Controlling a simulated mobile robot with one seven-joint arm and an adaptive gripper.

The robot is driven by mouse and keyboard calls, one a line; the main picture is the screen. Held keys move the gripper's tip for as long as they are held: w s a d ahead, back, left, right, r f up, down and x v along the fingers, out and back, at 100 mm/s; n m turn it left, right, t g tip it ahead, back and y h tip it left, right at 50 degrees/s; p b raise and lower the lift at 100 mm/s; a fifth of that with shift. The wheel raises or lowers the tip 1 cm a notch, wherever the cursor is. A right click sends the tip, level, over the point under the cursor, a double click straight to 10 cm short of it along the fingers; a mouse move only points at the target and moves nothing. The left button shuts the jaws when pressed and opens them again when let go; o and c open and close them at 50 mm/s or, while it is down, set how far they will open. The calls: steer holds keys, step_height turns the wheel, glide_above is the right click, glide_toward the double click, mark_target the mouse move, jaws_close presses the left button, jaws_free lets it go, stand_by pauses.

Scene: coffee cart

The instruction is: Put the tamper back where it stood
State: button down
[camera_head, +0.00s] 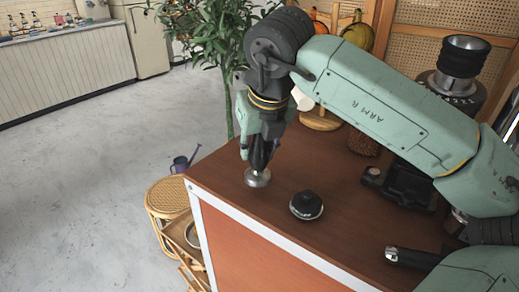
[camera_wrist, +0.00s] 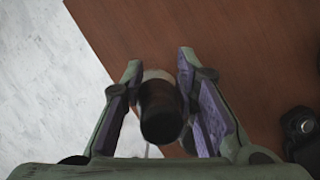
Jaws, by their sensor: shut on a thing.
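The tamper has a round silver base (camera_head: 257,178) and a dark handle (camera_wrist: 160,112). My gripper (camera_head: 260,148) is shut on the handle, with the base pointing down. In the wrist view the handle sits between the two fingers (camera_wrist: 160,90). The tamper is near the far left corner of the brown cart top (camera_head: 350,235). I cannot tell whether its base touches the top or hangs just above it. My gripper hides most of the handle in the head view.
A round black tool with a silver rim (camera_head: 306,206) stands right of the tamper. A black grinder (camera_head: 459,85), a dark low item (camera_head: 400,186) and a black handle (camera_head: 406,257) are farther right. A plant (camera_head: 215,40) and wicker stool (camera_head: 166,197) stand beyond the cart's edge.

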mark_target(259, 155)
steer(key=shift+w+d, duration=0.1)
steer(key=shift+w, duration=0.25)
steer(key=p+x, duration=0.1)
steer(key=x, duration=0.2)
steer(key=shift+d+f+p, duration=0.25)
steer(key=shift+d+p, duration=0.1)
steer(key=shift+p, duration=0.05)
steer(key=shift+f, duration=0.2)
steer(key=shift+f+b, duration=0.2)
steer(key=shift+b, duration=0.1)
steer(key=c, duration=1.2)
jaws_free()
steer(key=shift+c, duration=0.2)
steer(key=shift+r, duration=0.1)
steer(key=shift+r+p, duration=0.2)
steer(key=shift+p, duration=0.15)
steer(key=b+v, duration=0.2)
steer(key=v, duration=1)
